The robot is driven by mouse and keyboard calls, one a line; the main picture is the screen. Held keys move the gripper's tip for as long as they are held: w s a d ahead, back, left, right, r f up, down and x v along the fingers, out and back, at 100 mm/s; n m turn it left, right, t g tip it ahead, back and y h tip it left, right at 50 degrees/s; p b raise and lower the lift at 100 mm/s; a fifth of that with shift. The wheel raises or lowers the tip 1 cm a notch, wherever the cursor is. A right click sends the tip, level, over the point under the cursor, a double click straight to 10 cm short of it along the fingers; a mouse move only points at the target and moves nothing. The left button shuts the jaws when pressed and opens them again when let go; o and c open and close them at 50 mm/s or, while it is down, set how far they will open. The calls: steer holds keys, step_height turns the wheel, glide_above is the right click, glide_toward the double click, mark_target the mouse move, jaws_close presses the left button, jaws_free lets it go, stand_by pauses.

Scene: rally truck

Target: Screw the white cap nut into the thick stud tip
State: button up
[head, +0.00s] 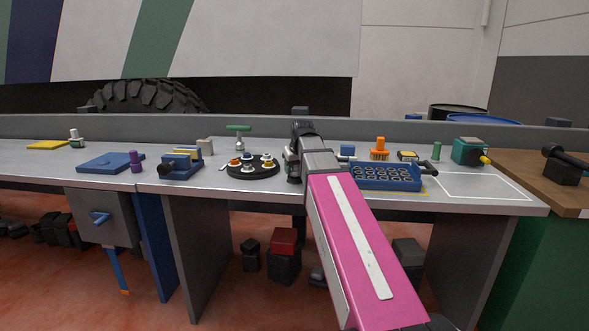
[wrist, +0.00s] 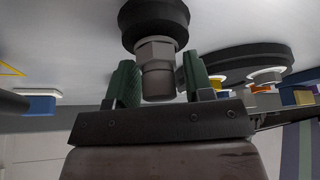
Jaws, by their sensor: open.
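In the wrist view my gripper (wrist: 160,80) has its two green fingers apart, one on each side of a grey hex piece with a round end (wrist: 157,65). A gap shows beside each finger. This piece sits on a black round base (wrist: 153,20); I cannot tell whether it is the stud tip or bears the cap nut. In the head view my gripper (head: 293,162) is at the bench, right of a black round tray (head: 243,173), and my arm hides most of it. I cannot pick out the white cap nut for sure.
The black tray holds several small white-collared pieces with coloured tops. A blue holed rack (head: 388,178) stands right of my arm, with an orange piece (head: 379,149) behind it. A blue vise (head: 181,165) stands left of the tray. The white-outlined area (head: 480,187) at right is clear.

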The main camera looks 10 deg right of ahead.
steer(key=shift+n+y, duration=0.4)
steer(key=shift+n, duration=0.4)
steer(key=shift+a+n+y, duration=0.1)
steer(key=shift+n+y, duration=0.2)
steer(key=shift+n, duration=0.5)
steer(key=shift+n+g+y, duration=0.3)
steer(key=shift+n+g, duration=0.1)
steer(key=shift+n, duration=0.5)
steer(key=shift+n, duration=0.5)
steer(key=shift+s+n+g+y, duration=0.1)
steer(key=shift+n+g+y, duration=0.2)
